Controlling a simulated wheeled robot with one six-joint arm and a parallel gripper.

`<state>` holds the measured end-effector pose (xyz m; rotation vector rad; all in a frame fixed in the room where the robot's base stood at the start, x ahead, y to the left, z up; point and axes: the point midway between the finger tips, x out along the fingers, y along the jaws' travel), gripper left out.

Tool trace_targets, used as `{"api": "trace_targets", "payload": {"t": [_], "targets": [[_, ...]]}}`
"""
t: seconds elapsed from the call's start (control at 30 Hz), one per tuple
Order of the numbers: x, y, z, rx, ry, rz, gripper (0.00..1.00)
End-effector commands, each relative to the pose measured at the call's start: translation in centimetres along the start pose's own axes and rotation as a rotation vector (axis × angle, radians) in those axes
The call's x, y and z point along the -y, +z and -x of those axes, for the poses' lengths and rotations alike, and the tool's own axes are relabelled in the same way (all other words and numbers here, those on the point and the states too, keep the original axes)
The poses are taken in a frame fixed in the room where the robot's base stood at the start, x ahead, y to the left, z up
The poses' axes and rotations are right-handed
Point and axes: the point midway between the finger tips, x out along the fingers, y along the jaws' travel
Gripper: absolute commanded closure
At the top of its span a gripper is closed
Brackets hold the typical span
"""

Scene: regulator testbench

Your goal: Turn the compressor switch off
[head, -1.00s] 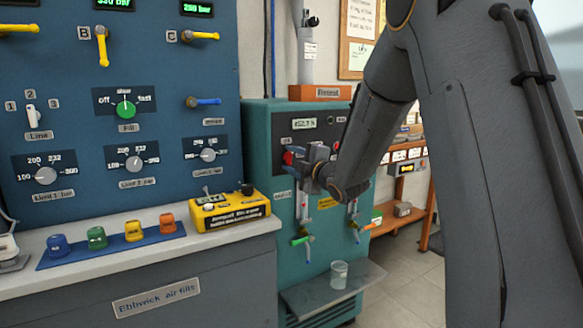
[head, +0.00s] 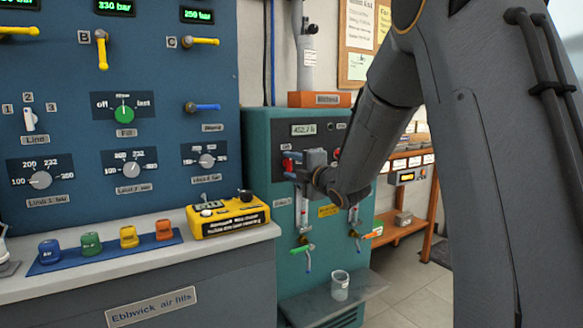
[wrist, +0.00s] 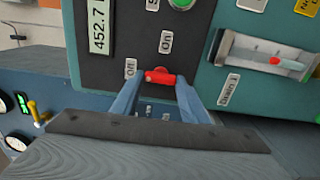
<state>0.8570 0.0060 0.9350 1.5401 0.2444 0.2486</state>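The compressor is a teal cabinet (head: 257,150) with a dark front panel and a lit display (head: 304,129). Its red switch (wrist: 160,77) shows in the wrist view between my fingertips; part of it shows in the head view (head: 287,165). My gripper (wrist: 159,82) has two blue fingers, one on each side of the red switch, with their tips close to it. The fingers stand apart; I cannot tell whether they touch the switch.
A green button (wrist: 181,3) and a glass flow tube (wrist: 268,58) are on the cabinet front near my gripper. A cup (head: 340,285) stands on the shelf below. A yellow analyser (head: 228,215) sits on the counter at the left.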

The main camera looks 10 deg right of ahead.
Motion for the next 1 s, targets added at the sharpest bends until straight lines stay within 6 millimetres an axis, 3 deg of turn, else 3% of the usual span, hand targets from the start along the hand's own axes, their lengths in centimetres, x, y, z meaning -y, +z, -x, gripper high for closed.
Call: {"api": "trace_targets", "payload": {"t": [0.1, 0.47, 0.8, 1.0], "targets": [[0.0, 0.0, 0.0, 0.000, 0.000, 0.000, 0.42], [0.0, 0.1, 0.5, 0.001, 0.000, -0.001, 0.42], [-0.1, 0.1, 5.7, 0.002, 0.000, -0.001, 0.42], [0.0, 0.1, 7.5, 0.001, 0.000, -0.001, 0.42]]}}
